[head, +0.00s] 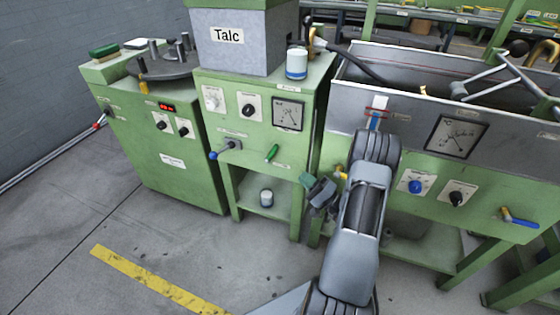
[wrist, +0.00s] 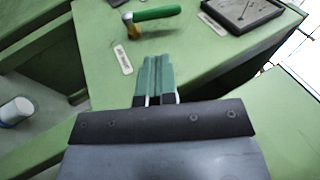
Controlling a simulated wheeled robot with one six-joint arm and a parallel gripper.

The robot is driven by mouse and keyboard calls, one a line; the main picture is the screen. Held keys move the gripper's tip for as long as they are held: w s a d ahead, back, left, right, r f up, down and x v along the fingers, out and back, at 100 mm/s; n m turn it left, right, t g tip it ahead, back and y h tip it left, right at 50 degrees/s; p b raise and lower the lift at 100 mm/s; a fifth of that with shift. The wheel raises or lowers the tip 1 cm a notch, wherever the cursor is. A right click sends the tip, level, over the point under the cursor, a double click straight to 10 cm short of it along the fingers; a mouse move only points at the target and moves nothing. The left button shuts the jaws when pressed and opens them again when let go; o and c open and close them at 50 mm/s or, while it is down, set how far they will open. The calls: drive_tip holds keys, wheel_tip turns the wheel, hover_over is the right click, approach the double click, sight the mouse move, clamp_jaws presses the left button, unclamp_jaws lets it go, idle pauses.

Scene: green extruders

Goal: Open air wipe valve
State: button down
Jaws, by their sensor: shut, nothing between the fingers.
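A valve with a green handle (head: 271,153) is on the front panel of the middle green cabinet, below a square gauge. In the wrist view the green handle (wrist: 157,13) and its brass body show near the top, the handle lying roughly across the picture. My gripper (head: 305,180) is right of and below this valve in the head view, apart from it. In the wrist view my gripper (wrist: 160,60) has its green-tipped fingers together, with nothing between them. The labels are too small to read, so I cannot tell which valve is the air wipe valve.
A blue-tipped lever (head: 222,150) is left of the green handle. A blue-and-yellow valve (head: 518,218) is on the right tank's front. A gauge (wrist: 243,11) is beside the valve. A white cup (head: 266,198) stands on the lower shelf. The floor in front is clear.

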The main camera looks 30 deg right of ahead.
sight(280, 158)
drive_tip(key=b+x, duration=0.1)
drive_tip(key=x, duration=1)
